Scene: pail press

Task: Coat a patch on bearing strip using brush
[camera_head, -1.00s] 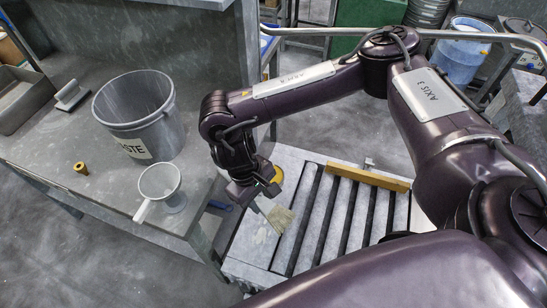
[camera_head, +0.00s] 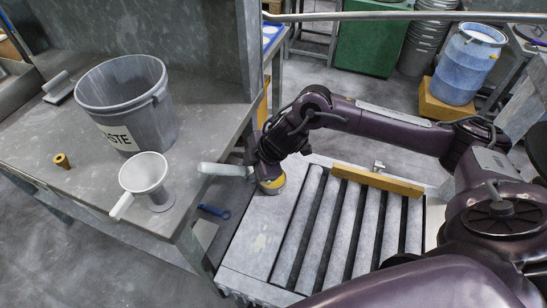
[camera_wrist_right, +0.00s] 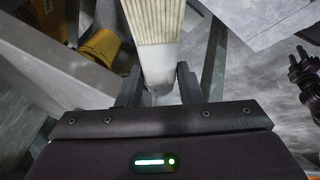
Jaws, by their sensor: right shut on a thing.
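My right gripper (camera_head: 262,170) is shut on a brush. The brush (camera_head: 224,170) points left in the head view, above the gap between bench and roller table, touching nothing that I can see. In the right wrist view, the brush (camera_wrist_right: 155,30) stands between the fingers (camera_wrist_right: 155,85), with cream ribbed bristles and a pale lower part. The bearing strip, seemingly the flat grey band (camera_head: 240,262) left of the rollers, carries a faint yellowish patch (camera_head: 262,243). My left gripper is not in view.
A yellow bar (camera_head: 378,180) crosses the rollers' far end. A yellow round thing (camera_head: 273,186) is partly hidden by my gripper. A blue drum (camera_head: 466,65) stands behind.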

